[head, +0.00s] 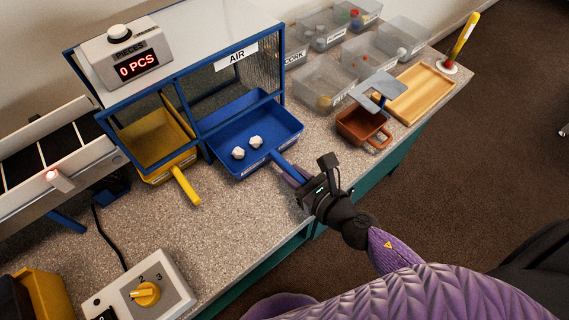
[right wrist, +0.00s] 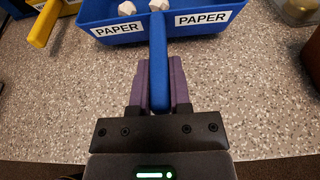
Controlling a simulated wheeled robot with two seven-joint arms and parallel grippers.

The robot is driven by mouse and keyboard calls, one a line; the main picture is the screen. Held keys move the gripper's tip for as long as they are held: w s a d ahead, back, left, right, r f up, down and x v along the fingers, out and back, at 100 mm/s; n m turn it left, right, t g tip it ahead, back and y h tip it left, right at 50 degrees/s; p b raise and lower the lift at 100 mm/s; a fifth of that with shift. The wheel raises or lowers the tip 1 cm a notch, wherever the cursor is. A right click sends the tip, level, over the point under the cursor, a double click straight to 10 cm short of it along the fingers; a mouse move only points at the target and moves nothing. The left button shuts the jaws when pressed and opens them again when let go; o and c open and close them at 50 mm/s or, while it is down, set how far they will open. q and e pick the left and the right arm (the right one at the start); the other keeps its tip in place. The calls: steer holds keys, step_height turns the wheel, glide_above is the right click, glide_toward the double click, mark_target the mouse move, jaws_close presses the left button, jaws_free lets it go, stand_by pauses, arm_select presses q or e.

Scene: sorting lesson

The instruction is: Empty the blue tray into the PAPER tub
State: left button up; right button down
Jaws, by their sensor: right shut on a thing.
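The blue tray (head: 232,122) sits at the mouth of the blue-framed box marked AIR, with two white crumpled pieces (head: 247,147) in it. Its front wall carries PAPER labels in the right wrist view (right wrist: 118,29). My right gripper (head: 300,182) is shut on the tray's blue handle (right wrist: 159,75), one purple finger on each side. Several clear tubs (head: 322,80) stand at the back right. One label reads CORK; I cannot make out a PAPER label on any tub. My left gripper is not in view.
A yellow tray (head: 154,140) with a handle sits left of the blue one. A brown scoop-like container (head: 361,127), a grey plate (head: 375,88) and a wooden tray (head: 421,92) are at right. A display (head: 138,65) reads 0 PCS. A dial box (head: 142,293) is in front. The counter between is clear.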

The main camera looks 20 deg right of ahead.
arm_select(q)
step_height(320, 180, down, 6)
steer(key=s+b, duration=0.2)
steer(key=b, duration=0.4)
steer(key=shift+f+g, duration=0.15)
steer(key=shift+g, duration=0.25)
arm_select(e)
steer(key=s+d, duration=0.3)
steer(key=s, duration=0.6)
steer(key=shift+s+d, duration=0.2)
steer(key=shift+s, duration=0.05)
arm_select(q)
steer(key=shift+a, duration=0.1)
arm_select(e)
steer(key=shift+r, duration=0.1)
